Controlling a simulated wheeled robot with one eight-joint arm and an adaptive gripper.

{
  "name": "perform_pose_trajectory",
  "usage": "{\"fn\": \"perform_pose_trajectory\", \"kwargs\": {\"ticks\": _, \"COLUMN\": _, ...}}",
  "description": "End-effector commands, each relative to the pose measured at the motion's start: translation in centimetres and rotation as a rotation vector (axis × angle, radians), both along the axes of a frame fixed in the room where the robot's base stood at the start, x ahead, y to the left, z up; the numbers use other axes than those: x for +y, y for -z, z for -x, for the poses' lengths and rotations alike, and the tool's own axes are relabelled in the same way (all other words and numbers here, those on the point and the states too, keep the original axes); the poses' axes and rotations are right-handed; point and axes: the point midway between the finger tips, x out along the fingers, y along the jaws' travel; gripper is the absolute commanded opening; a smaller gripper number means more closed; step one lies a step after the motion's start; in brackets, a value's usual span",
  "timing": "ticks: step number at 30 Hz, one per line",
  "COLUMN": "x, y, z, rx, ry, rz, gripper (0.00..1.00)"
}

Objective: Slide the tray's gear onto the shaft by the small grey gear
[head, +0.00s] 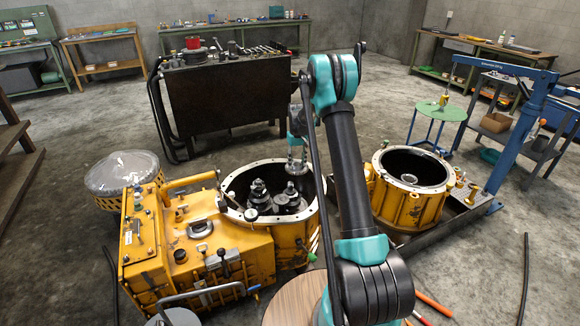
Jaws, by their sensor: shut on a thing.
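My gripper (297,162) points down over the open round end of the yellow transmission housing (205,250). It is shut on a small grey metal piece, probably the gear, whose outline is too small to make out. Inside the housing, dark shafts with gears stand upright: a taller stack (259,192) at the left and a lower grey group (289,201) at the right. The held piece is above the right group and looks apart from it. I cannot tell which part is the small grey gear. I cannot make out the tray.
A second yellow housing (402,213) stands at the right on a dark base, beside a blue hoist (523,130). A dark workbench (228,98) with tools is behind. A round wooden top (290,302) is in front. A domed grey cover (122,172) is at the left.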

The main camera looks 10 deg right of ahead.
Motion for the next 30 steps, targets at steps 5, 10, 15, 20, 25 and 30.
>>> {"fn": "perform_pose_trajectory", "kwargs": {"ticks": 5, "x": 0.9, "y": 3.5, "z": -4.6, "rx": 0.000, "ry": -0.056, "rz": 0.000, "gripper": 0.00}}
{"fn": "perform_pose_trajectory", "kwargs": {"ticks": 10, "x": 1.5, "y": 6.2, "z": -7.4, "rx": 0.000, "ry": -0.098, "rz": 0.000, "gripper": 0.00}}
{"fn": "perform_pose_trajectory", "kwargs": {"ticks": 15, "x": 1.8, "y": 7.8, "z": -8.8, "rx": 0.000, "ry": -0.122, "rz": 0.000, "gripper": 0.00}}
{"fn": "perform_pose_trajectory", "kwargs": {"ticks": 20, "x": 1.9, "y": 8.3, "z": -9.2, "rx": 0.000, "ry": -0.129, "rz": 0.000, "gripper": 0.00}}
{"fn": "perform_pose_trajectory", "kwargs": {"ticks": 25, "x": 1.9, "y": 9.0, "z": -9.2, "rx": 0.000, "ry": -0.129, "rz": 0.000, "gripper": 0.00}}
{"fn": "perform_pose_trajectory", "kwargs": {"ticks": 30, "x": 1.9, "y": 10.1, "z": -9.2, "rx": 0.000, "ry": -0.129, "rz": 0.000, "gripper": 0.00}}
